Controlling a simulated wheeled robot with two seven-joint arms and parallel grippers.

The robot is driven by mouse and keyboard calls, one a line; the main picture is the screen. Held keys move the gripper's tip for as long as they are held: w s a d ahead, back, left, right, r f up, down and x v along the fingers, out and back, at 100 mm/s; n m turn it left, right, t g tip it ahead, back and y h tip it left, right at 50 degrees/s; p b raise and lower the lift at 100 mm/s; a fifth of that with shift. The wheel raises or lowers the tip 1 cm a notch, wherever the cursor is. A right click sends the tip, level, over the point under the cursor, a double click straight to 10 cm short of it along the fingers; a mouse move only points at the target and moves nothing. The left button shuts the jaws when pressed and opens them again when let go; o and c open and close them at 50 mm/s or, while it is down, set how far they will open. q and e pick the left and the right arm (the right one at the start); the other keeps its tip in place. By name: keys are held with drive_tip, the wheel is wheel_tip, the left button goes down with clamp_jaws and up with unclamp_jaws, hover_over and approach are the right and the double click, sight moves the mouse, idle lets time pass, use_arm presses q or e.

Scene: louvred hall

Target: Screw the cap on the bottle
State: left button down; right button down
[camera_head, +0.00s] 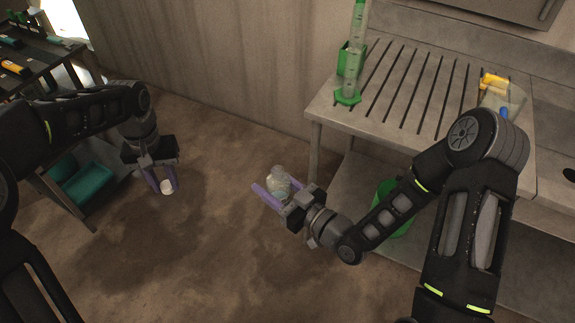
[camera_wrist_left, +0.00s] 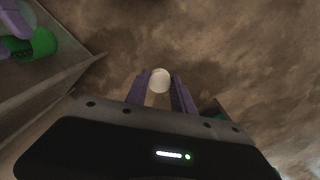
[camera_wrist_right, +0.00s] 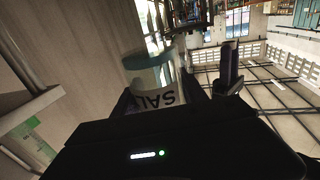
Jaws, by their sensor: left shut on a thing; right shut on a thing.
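The white cap (camera_head: 168,186) is between the purple fingertips of my left gripper (camera_head: 162,184), over the floor at the left. In the left wrist view the round cap (camera_wrist_left: 160,80) shows between the fingers, which are shut on it. The clear bottle (camera_head: 279,184), with a pale label, is held by my right gripper (camera_head: 275,193) near the middle. In the right wrist view the bottle (camera_wrist_right: 157,82) carries dark letters on its label, and one finger partly hides its lower part. The cap and bottle are well apart, the cap left of the bottle.
A slotted steel counter (camera_head: 390,100) at the right holds a green-based graduated cylinder (camera_head: 352,60) and a beaker (camera_head: 503,98). A green bin (camera_head: 391,215) stands below it. A dark shelf (camera_head: 35,62) with teal bins (camera_head: 82,185) is at the left. The space between the grippers is clear.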

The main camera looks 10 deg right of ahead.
idle(0.5)
use_arm(q)
drive_tip(key=s+d+r, duration=0.1)
drive_tip(key=d+r, duration=0.3)
drive_tip(key=d, duration=0.4)
drive_tip(key=s+d+r+m, duration=0.1)
drive_tip(key=d+r, duration=0.3)
drive_tip(key=d, duration=0.5)
drive_tip(key=s+d+r+m, duration=0.1)
drive_tip(key=d+r, duration=0.3)
drive_tip(key=d, duration=0.5)
drive_tip(key=shift+s+r, duration=0.3)
drive_tip(key=shift+s, duration=0.1)
drive_tip(key=shift+s+r, duration=0.2)
drive_tip(key=shift+s, duration=0.05)
drive_tip(key=shift+s+a, duration=0.1)
drive_tip(key=shift+a, duration=0.05)
drive_tip(key=shift+f, duration=0.15)
